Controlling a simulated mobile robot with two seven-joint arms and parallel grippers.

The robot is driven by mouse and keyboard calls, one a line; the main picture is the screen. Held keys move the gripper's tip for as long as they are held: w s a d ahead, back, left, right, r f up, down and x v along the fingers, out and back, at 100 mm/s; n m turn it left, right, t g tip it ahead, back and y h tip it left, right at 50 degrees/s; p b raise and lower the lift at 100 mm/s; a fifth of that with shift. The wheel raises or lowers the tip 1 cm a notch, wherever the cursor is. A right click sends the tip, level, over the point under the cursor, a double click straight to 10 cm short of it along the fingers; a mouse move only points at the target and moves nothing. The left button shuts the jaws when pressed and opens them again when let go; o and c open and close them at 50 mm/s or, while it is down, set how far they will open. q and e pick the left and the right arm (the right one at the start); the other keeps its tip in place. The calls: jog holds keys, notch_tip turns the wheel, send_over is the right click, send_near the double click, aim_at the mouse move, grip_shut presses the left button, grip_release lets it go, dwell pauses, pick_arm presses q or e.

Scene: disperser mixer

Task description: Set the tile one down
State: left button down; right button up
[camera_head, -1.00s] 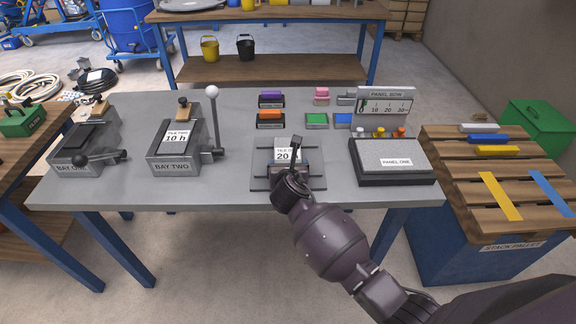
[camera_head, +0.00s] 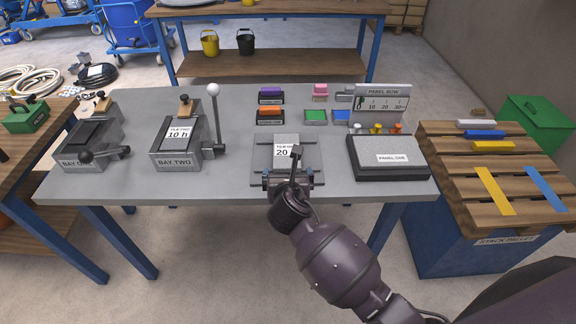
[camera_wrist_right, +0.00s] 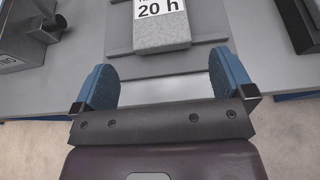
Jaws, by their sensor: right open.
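Tile one (camera_head: 287,141) is a grey block with a white label reading 20, lying on a flat grey plate (camera_head: 259,163) at the front middle of the table. It also shows in the right wrist view (camera_wrist_right: 162,35), where the label reads 20 h. My right gripper (camera_head: 288,182) is at the near side of the tile. In the right wrist view its two blue fingers (camera_wrist_right: 161,80) stand wide apart, with nothing between them, just short of the tile's near end. Part of the tile is hidden behind my wrist in the head view. My left gripper is not in view.
Bay two (camera_head: 176,158), with a 10 h tile and an upright white-knobbed lever (camera_head: 214,110), stands left of the plate. Bay one (camera_head: 80,160) is farther left. Panel one (camera_head: 362,160) is to the right. Coloured blocks and pads stand behind the plate.

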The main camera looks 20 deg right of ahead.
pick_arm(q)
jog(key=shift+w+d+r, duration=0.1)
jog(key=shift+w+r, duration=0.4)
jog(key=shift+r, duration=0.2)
pick_arm(e)
jog(key=s+d+f+m+y, duration=0.1)
jog(key=s+d+f+m, duration=0.2)
jog(key=s+m, duration=0.5)
jog(key=s+d+f+m+g+y, duration=0.1)
jog(key=s+d+f+m, duration=0.3)
jog(key=s+m, duration=0.5)
jog(key=s+d+f+m+y, duration=0.1)
jog(key=s+d+f+m, duration=0.3)
jog(key=s+m, duration=0.5)
jog(key=d+m, duration=0.1)
jog(key=m, duration=0.4)
jog(key=shift+s+m+g+y, duration=0.15)
jog(key=shift+m+g+y, duration=0.15)
jog(key=shift+m, duration=0.1)
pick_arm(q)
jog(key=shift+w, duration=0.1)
pick_arm(e)
jog(key=shift+f, duration=0.1)
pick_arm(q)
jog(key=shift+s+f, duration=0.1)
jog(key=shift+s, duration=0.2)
